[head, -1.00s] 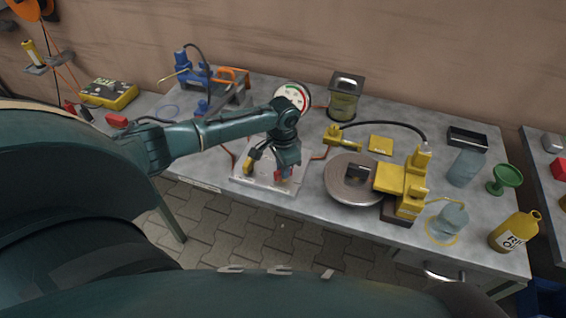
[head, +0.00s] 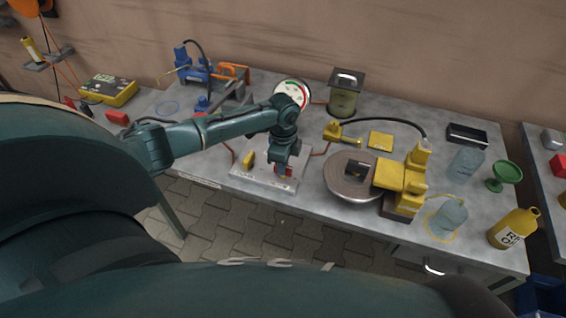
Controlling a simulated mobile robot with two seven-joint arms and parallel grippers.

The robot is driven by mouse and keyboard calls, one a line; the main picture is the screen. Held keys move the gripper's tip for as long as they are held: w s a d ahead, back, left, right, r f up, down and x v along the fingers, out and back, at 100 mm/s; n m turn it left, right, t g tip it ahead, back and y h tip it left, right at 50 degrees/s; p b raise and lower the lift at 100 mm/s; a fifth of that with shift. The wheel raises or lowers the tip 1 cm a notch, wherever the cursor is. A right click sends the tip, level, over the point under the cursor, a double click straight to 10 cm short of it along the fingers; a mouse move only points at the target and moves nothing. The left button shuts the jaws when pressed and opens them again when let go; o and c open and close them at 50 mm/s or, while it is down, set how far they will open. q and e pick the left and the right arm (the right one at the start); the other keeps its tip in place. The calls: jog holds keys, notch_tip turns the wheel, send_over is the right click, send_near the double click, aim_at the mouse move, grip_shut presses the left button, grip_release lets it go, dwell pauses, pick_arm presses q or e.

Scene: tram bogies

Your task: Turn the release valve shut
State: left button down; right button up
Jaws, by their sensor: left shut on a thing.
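A pale valve panel (head: 262,182) lies near the front edge of the bench, with a yellow lever (head: 248,158) on its left part. My left gripper (head: 282,166) comes down over the right part of the panel. It is shut on the small red handle of the release valve (head: 284,173), which is mostly hidden by the fingers. A round white gauge (head: 291,95) with red and green marks stands behind my wrist, partly covered. My right gripper is not in view.
A grey disc (head: 350,190) with a yellow tool (head: 402,178) stands close to the right of the panel. A blue pump (head: 190,72) is at the back left. Bottles and a green funnel (head: 503,175) stand at the right end.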

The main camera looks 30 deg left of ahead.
pick_arm(q)
jog(key=shift+m, duration=0.3)
jog(key=c, duration=1.4)
grip_release()
jog(key=shift+o, duration=0.2)
notch_tip(320, 180, up, 13)
jog(key=shift+r+b, duration=0.15)
jog(key=shift+b, duration=0.3)
jog(key=shift+d, duration=0.1)
